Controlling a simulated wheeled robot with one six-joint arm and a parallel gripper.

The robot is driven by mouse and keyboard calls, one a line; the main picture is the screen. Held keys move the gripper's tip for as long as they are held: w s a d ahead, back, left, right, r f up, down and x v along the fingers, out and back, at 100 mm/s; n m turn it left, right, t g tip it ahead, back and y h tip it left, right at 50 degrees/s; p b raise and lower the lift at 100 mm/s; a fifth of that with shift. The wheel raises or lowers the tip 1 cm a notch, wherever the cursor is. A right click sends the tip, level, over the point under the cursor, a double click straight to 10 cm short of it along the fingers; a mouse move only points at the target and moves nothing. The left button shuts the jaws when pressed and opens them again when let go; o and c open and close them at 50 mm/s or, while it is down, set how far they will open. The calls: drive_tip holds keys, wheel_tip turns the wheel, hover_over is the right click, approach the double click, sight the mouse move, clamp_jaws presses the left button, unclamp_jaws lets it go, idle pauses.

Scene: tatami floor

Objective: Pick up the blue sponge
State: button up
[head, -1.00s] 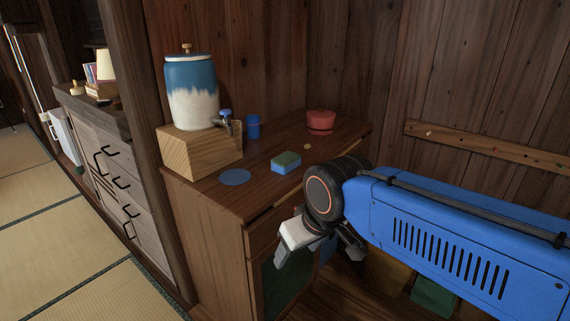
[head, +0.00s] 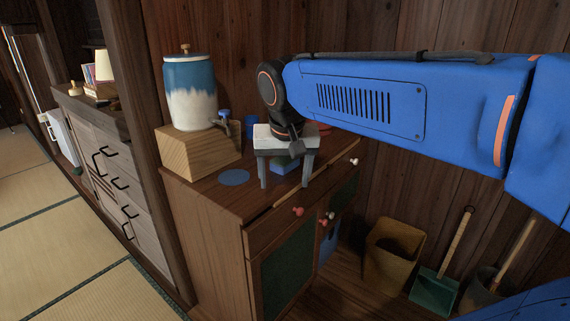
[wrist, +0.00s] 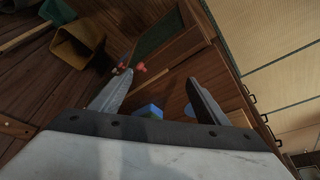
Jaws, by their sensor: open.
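In the head view the sponge shows between the two fingers. In the wrist view a piece of the blue sponge (wrist: 150,110) shows near the base of my gripper (wrist: 160,77), between the spread fingers. I see no contact between fingers and sponge.
A blue and white dispenser (head: 190,92) stands on a wooden block (head: 200,158) at the left. A blue cup (head: 252,127), a flat blue disc (head: 234,177) and a mostly hidden red bowl (head: 325,130) are nearby. A bin (head: 392,255) stands on the floor.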

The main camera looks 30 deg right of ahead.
drive_tip(key=w+d+r+m+g+h, duration=0.1)
drive_tip(key=w+d+r+m, duration=0.3)
drive_tip(key=w, duration=0.4)
drive_tip(key=w+d+r+m+g+h, duration=0.1)
drive_tip(key=w+r+m, duration=0.3)
drive_tip(key=w+r, duration=0.35)
hover_over(284, 158)
drive_tip(key=s+a, duration=0.1)
drive_tip(key=a, duration=0.1)
wheel_tip(284, 158, down, 12)
drive_tip(key=shift+r, duration=0.2)
drive_tip(key=shift+x, duration=2.8)
drive_tip(key=shift+w+f, duration=0.1)
drive_tip(key=shift+f, duration=0.1)
drive_tip(key=c, duration=1.2)
wheel_tip(284, 158, up, 10)
drive_tip(key=shift+r, duration=0.25)
